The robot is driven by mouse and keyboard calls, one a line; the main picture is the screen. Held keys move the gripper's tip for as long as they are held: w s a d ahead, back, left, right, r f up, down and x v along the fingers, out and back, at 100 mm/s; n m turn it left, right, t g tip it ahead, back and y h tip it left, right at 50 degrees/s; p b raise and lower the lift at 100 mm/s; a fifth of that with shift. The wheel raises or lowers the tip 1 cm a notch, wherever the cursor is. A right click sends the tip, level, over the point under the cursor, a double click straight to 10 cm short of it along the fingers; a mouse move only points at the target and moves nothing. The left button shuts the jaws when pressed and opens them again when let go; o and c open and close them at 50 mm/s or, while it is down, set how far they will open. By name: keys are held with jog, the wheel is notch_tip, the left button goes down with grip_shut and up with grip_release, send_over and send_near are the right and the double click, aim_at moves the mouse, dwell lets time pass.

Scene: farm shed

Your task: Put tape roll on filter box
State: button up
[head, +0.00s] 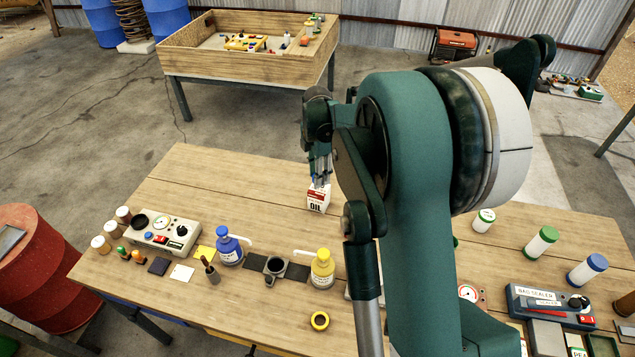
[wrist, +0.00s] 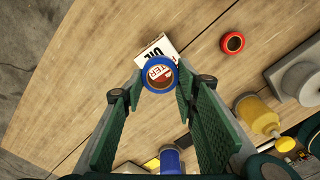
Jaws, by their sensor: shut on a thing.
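A blue tape roll (wrist: 146,82) is between the fingertips of my gripper (wrist: 157,85) in the wrist view. The gripper is shut on it. The white and red filter box (head: 318,203) stands on the wooden table in the head view, just below my gripper (head: 319,180). In the wrist view, the filter box (wrist: 161,48) lies directly behind the roll, and its lettering shows through the roll's hole. I cannot tell whether the roll touches the box top. The roll is hardly visible in the head view.
A blue bottle (head: 230,250) and a yellow bottle (head: 323,270) stand in front of the box. A yellow tape roll (head: 319,321) lies near the front edge. A red roll (wrist: 232,42) lies beside the box. Table left of the box is clear.

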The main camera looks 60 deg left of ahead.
jog(key=shift+f, duration=0.1)
jog(key=shift+f, duration=1.75)
jog(key=shift+f, duration=0.15)
jog(key=o, duration=0.8)
notch_tip(320, 180, up, 12)
jog(key=shift+r, duration=0.15)
